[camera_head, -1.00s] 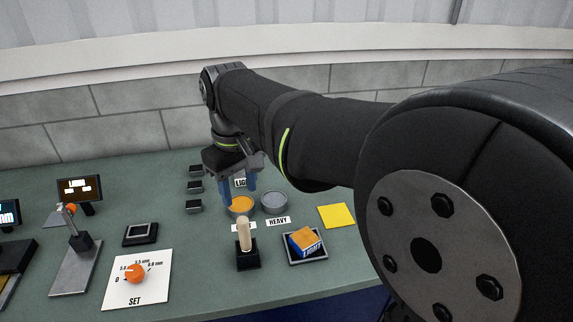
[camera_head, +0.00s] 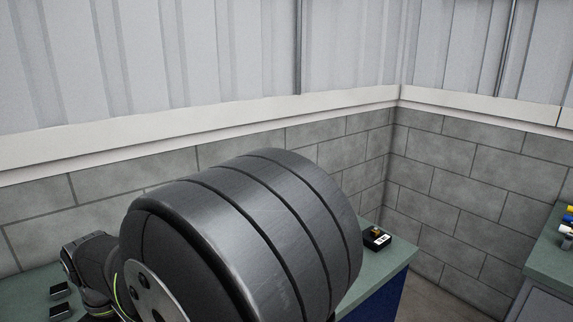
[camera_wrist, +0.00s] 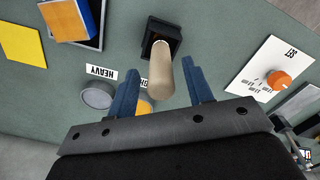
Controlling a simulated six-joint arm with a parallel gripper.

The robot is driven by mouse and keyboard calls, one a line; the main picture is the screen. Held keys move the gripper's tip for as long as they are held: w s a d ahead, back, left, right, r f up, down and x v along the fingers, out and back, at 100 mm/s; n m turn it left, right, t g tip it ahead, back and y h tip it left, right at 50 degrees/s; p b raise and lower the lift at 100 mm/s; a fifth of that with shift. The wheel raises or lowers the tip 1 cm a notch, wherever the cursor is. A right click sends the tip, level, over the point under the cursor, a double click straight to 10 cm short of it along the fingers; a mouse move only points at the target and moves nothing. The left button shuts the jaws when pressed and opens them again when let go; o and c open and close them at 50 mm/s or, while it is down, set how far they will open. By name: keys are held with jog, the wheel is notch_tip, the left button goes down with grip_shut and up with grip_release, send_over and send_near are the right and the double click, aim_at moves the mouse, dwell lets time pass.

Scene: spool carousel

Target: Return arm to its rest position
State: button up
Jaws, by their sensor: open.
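My gripper (camera_wrist: 160,88) shows in the wrist view with its two blue fingers apart and nothing held. It hangs over the green table. A wooden handle (camera_wrist: 161,72) in a black base appears between the fingers in the picture; the handle looks free of them. In the head view my arm fills the lower middle, and the gripper is out of sight.
The head view shows a black box (camera_head: 376,239) near the table's right end and another bench (camera_head: 552,255) beyond a gap.

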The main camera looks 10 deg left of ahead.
jog(key=shift+r, duration=1.2)
jog(key=shift+f, duration=0.1)
